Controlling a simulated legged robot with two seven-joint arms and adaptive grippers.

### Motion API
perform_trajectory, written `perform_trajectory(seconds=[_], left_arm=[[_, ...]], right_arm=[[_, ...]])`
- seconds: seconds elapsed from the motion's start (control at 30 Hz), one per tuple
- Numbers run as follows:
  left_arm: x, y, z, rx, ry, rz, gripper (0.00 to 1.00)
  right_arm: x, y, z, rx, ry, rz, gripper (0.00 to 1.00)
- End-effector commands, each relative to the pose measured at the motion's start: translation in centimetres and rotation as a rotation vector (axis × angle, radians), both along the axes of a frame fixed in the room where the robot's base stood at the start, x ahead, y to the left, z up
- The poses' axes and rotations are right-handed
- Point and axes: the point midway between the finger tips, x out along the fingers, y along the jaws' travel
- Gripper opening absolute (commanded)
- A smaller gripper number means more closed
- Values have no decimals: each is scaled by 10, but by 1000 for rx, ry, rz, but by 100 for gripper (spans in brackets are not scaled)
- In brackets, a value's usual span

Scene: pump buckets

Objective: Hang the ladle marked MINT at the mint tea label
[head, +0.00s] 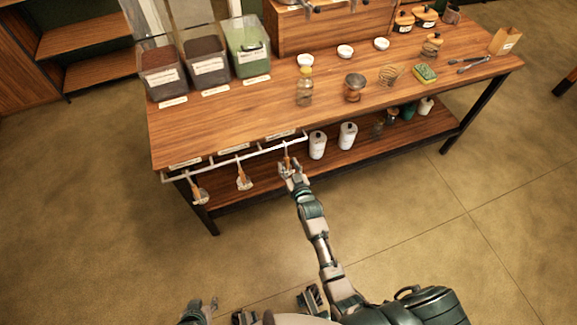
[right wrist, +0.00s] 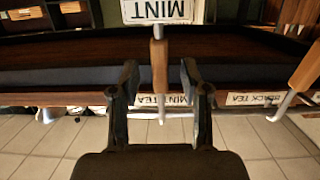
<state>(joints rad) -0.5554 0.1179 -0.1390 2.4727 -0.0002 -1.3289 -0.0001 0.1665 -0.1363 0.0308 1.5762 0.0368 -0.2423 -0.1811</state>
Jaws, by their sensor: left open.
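The ladle marked MINT (right wrist: 158,62) has a wooden handle and a white tag, upside down in the right wrist view. Its hook overlaps the white rail, at the label reading MINT TEA (right wrist: 178,99); full seating is unclear. In the head view this ladle (head: 287,158) hangs at the rail's right end. My right gripper (right wrist: 160,92) is open, one finger on each side of the handle, with gaps visible; it also shows in the head view (head: 290,168). My left gripper (head: 208,305) is open and empty, low in the head view, away from the table.
Two other ladles (head: 243,180) (head: 199,194) hang along the rail (head: 235,158) to the left. Tea bins (head: 249,60) stand on the table (head: 270,108). White canisters (head: 317,146) stand on the lower shelf, close to the right gripper. The floor in front is clear.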

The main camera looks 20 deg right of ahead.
Motion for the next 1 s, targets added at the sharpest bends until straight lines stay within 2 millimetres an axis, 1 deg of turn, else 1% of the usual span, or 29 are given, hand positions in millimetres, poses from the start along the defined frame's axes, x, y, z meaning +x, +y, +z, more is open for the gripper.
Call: perform_trajectory(seconds=[0.17,0.27,0.5,0.6,0.7,0.83,1.0], left_arm=[[-2,1,-1,1,4,1,46],[-2,1,-1,1,3,1,46],[-2,0,0,1,2,0,46],[-1,0,0,1,2,0,46],[-1,0,0,0,2,0,46],[-1,0,0,0,2,0,46],[-1,0,-2,2,5,0,46]], right_arm=[[-4,0,0,0,1,0,46],[-17,0,2,0,2,0,46],[-70,-1,11,-1,3,0,46],[-89,-1,15,-1,3,0,46],[-104,-1,17,0,3,0,46],[-115,-1,20,0,2,0,46],[-118,0,19,-1,10,3,46]])
